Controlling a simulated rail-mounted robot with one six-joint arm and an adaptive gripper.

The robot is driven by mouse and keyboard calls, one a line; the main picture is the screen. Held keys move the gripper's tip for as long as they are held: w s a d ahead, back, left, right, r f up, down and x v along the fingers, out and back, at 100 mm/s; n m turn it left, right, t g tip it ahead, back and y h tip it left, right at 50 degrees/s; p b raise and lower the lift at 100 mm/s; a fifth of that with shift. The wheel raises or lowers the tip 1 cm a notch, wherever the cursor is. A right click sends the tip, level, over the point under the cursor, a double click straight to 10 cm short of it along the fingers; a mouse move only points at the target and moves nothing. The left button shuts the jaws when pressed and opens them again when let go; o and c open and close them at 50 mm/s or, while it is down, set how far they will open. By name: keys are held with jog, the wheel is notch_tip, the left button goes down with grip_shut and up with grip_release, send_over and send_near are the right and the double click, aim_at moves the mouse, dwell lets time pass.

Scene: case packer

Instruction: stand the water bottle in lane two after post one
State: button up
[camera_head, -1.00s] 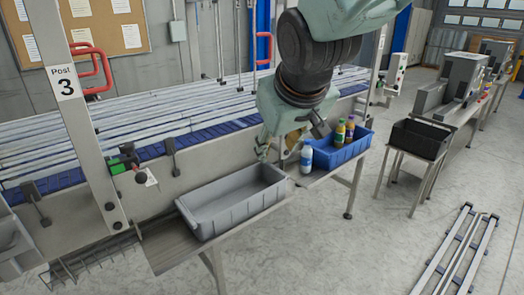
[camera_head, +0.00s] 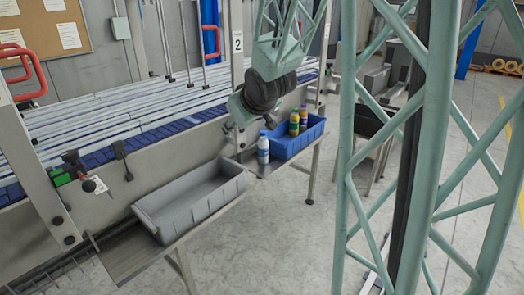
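The water bottle (camera_head: 263,148), white and blue, stands upright on the metal shelf beside the left end of the blue crate (camera_head: 290,149). My gripper (camera_head: 239,150) points down just left of the bottle, near the conveyor's side wall. Its fingers are small and largely hidden behind the wrist, so I cannot tell whether they are open. The bottle appears apart from it. The conveyor lanes (camera_head: 110,100) run behind, divided by pale rails. A post marked 2 (camera_head: 237,75) stands at the conveyor behind my arm.
Several other bottles (camera_head: 298,122), with yellow-green and purple ones among them, stand in the blue crate. An empty grey tray (camera_head: 190,203) sits on the near shelf. Red handles (camera_head: 25,70) and knobs stick out at the left. My green lattice structure blocks much of the right side.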

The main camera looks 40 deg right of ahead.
jog(key=w+d+f+t, duration=0.2)
jog(key=w+d+f, duration=0.4)
jog(key=d, duration=0.2)
jog(key=t+y, duration=0.2)
jog(key=t, duration=0.4)
send_near(267, 148)
jog(key=shift+s+a+m+b, duration=0.1)
jog(key=shift+s+m+b, duration=0.2)
jog(key=shift+s+m, duration=0.2)
jog(key=shift+w, duration=0.1)
jog(key=shift+w+d, duration=0.15)
jog(key=shift+w, duration=1.95)
jog(key=shift+w+d, duration=0.15)
jog(key=shift+w, duration=1.95)
